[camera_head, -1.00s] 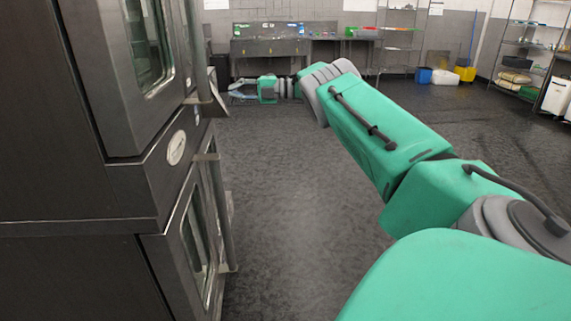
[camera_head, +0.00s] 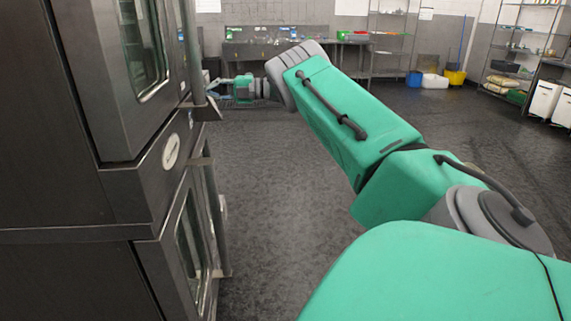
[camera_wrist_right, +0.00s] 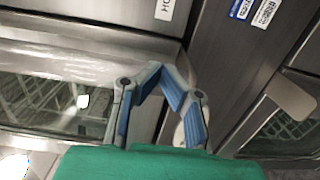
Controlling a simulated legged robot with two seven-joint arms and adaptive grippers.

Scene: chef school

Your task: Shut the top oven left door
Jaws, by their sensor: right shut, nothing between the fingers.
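The top oven (camera_head: 70,100) stands close on the left in the head view. A windowed door (camera_head: 120,95) shows on its front, with an upright handle bar (camera_head: 196,50) at its far side. I cannot tell how far the left door stands open. My right gripper (camera_head: 213,88) is past the handle, at the oven front, small and partly hidden by it. In the wrist view the right gripper (camera_wrist_right: 160,72) is shut and empty, its blue-padded fingers in front of a windowed steel door (camera_wrist_right: 60,55). Contact is unclear. My left gripper is not in view.
A lower oven door (camera_head: 188,240) with its own handle is beneath. Another windowed panel (camera_wrist_right: 285,125) is on the right in the wrist view. The floor (camera_head: 270,200) right of the ovens is clear. A far counter (camera_head: 265,50) and shelves (camera_head: 390,40) line the back.

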